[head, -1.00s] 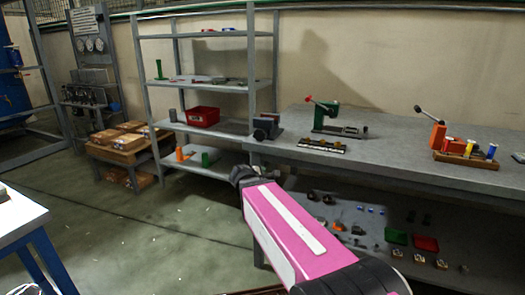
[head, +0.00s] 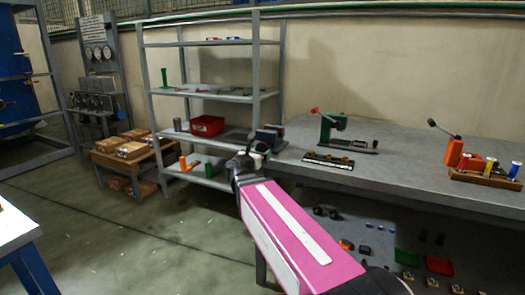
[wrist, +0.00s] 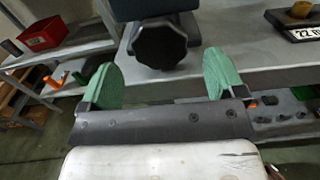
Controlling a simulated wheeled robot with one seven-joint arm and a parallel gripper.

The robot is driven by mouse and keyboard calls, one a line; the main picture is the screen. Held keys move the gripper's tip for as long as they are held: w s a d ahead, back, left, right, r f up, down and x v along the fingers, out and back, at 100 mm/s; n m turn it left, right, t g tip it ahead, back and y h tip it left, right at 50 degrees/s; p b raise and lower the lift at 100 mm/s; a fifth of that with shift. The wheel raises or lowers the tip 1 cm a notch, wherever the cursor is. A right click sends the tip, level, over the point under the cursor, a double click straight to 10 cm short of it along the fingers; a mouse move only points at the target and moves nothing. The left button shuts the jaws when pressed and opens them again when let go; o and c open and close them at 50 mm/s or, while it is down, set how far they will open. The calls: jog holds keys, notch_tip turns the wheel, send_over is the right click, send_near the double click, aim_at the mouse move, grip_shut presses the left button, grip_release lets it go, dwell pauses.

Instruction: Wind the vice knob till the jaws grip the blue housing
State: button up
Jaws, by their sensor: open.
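The vice (head: 270,138) stands at the left end of the long grey bench; it looks dark and small in the head view. In the wrist view its black lobed knob (wrist: 160,43) faces me, below the grey-blue vice body (wrist: 152,8). My gripper (wrist: 157,82) is open, with one green finger to the lower left of the knob and one to the lower right. The knob appears beyond the fingertips, and I cannot tell whether it is between them. In the head view my gripper (head: 250,160) is beside the vice. I cannot clearly make out the blue housing or the jaws.
The long bench (head: 400,180) carries a green press (head: 335,125) and an orange device (head: 465,160) farther right. A shelf rack (head: 205,93) with a red bin (head: 207,125) stands left of the vice. Open floor (head: 110,230) lies at the left.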

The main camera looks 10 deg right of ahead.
aim_at(262, 150)
jog(key=shift+x, duration=2.35)
jog(key=c, duration=0.9)
jog(key=shift+c, duration=0.2)
